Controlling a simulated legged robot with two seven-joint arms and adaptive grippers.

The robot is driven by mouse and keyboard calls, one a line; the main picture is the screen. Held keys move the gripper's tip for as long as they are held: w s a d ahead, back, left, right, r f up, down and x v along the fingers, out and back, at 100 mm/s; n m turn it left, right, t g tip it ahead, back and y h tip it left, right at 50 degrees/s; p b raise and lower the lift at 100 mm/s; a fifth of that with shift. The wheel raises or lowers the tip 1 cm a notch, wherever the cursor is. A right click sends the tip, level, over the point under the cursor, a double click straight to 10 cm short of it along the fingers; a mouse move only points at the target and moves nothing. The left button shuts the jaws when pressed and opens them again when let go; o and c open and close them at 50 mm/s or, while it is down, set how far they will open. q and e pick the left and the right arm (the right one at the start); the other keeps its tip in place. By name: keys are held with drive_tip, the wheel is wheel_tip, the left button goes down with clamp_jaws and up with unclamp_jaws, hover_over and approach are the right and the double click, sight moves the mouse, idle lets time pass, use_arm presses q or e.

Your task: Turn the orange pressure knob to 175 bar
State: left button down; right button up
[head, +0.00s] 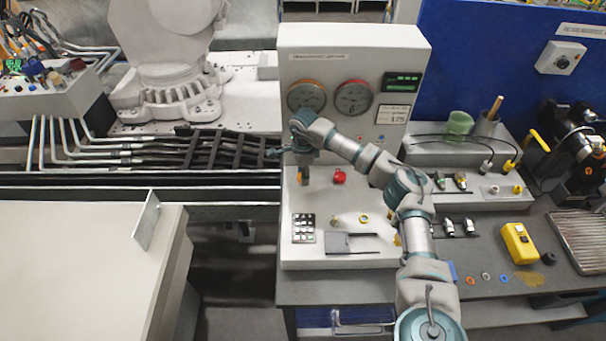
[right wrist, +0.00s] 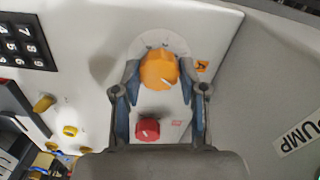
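The orange pressure knob (right wrist: 159,68) sits on the white panel, on a pale round dial plate with a light pointer mark; its setting is too small to read. My right gripper (right wrist: 160,80) is open, with one finger on each side of the orange knob. Contact cannot be told. In the head view my right gripper (head: 305,179) hangs down over the panel and hides most of the orange knob (head: 299,177). The panel carries two round gauges, a left one (head: 306,98) and a right one (head: 354,98), and a sign reading 175 (head: 397,115). My left gripper is not in view.
A red knob (right wrist: 147,129) sits close to the orange one, between my fingers' bases; it also shows in the head view (head: 339,176). A keypad (head: 304,228) and small yellow fittings lie nearer the front. A green display (head: 401,82) is at the upper right.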

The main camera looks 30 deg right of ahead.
drive_tip(key=o, duration=0.3)
drive_tip(key=shift+w+d+r, duration=0.1)
drive_tip(key=shift+r, duration=0.05)
drive_tip(key=shift+o, duration=0.2)
wheel_tip(320, 180, up, 12)
drive_tip(key=shift+f, duration=0.2)
drive_tip(key=shift+f, duration=0.1)
idle(0.4)
